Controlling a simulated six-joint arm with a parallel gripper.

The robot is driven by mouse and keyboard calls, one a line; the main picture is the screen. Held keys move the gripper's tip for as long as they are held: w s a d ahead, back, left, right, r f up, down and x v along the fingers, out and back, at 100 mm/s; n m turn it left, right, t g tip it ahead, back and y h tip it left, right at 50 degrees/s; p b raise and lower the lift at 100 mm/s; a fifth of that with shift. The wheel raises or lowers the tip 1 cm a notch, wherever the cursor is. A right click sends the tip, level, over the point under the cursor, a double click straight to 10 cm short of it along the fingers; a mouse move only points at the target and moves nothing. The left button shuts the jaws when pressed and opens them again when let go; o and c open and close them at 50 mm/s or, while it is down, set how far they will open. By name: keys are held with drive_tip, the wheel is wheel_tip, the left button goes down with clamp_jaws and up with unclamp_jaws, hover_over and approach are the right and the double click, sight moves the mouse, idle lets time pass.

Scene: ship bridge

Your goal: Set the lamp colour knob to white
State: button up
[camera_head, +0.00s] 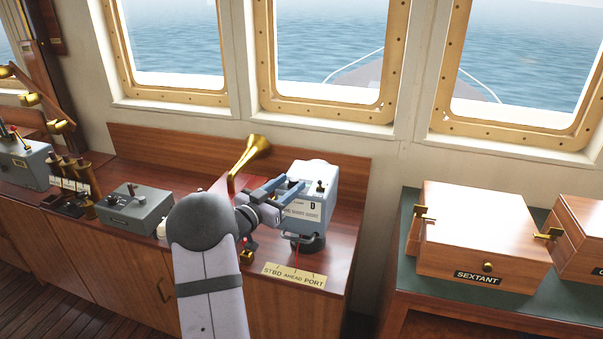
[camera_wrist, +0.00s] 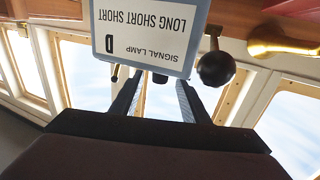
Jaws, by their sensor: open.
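The signal lamp (camera_head: 325,190) is a grey-blue box on a dark round base on the wooden counter. Its card, with a "D", hangs on the near side and reads upside down in the wrist view (camera_wrist: 145,30). My gripper (camera_head: 291,184) is open beside the lamp's left side, with its fingers pointing at it. In the wrist view my gripper (camera_wrist: 160,82) has a small dark knob (camera_wrist: 160,77) just beyond and between the fingertips. A black ball handle (camera_wrist: 215,68) is right of them. No colour marking shows, so I cannot tell the colour setting.
A brass horn (camera_head: 250,158) stands close behind my gripper. A "STBD AHEAD PORT" plate (camera_head: 294,275) lies at the counter's front edge. A grey box (camera_head: 135,208) is to the left, and a wooden sextant case (camera_head: 485,235) is on a separate green-topped cabinet to the right.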

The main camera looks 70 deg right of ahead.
sight(302, 175)
drive_tip(key=shift+p+x, duration=1.2)
drive_tip(key=shift+x, duration=2.25)
clamp_jaws()
